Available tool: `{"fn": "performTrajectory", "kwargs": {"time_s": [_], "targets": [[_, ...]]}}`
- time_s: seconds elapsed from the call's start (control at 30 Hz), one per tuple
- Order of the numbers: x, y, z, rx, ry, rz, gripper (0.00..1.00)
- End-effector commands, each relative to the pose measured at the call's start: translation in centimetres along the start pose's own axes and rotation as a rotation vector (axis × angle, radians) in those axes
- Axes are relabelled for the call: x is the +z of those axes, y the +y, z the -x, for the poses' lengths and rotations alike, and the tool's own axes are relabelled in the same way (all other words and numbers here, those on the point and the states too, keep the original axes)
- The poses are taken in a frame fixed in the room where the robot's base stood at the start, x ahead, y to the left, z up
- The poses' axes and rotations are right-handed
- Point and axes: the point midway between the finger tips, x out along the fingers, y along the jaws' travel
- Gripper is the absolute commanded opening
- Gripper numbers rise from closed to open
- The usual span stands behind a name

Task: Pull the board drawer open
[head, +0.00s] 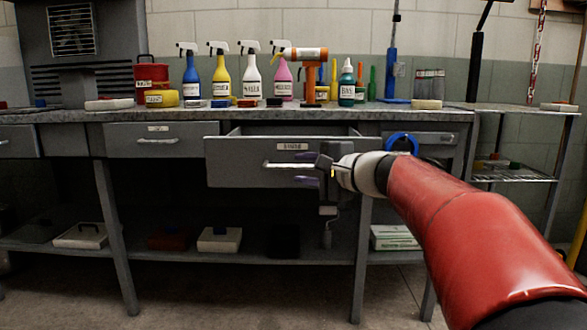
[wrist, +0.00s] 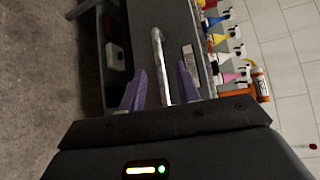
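The drawer with a small label (head: 235,163) stands partly out from the bench, and a strip of its inside shows above its front. Its text is too small to read surely. Its pale bar handle (head: 283,165) lies across the front; in the wrist view the handle (wrist: 160,60) runs between my fingers. My gripper (head: 303,168) is at the handle's right part, one purple finger above the bar and one below. In the wrist view my gripper (wrist: 160,88) is open around the bar, with a gap visible on both sides.
The bench top (head: 120,116) holds several spray bottles, a red can (head: 152,77) and an orange-handled tool (head: 305,54). A closed drawer (head: 135,142) is to the left. A blue ring (head: 402,141) is at the right drawer. Boxes sit on the lower shelf (head: 335,240). Floor in front is clear.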

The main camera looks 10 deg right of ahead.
Motion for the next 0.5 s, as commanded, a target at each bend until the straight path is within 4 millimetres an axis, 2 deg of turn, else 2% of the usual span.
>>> {"fn": "performTrajectory", "kwargs": {"time_s": [0.1, 0.2, 0.5], "targets": [[0.0, 0.0, 1.8, 0.000, 0.002, 0.001, 0.33], [0.0, 0.0, 2.6, 0.001, 0.000, 0.000, 0.33], [0.0, 0.0, 2.9, 0.001, 0.000, 0.000, 0.33]]}}
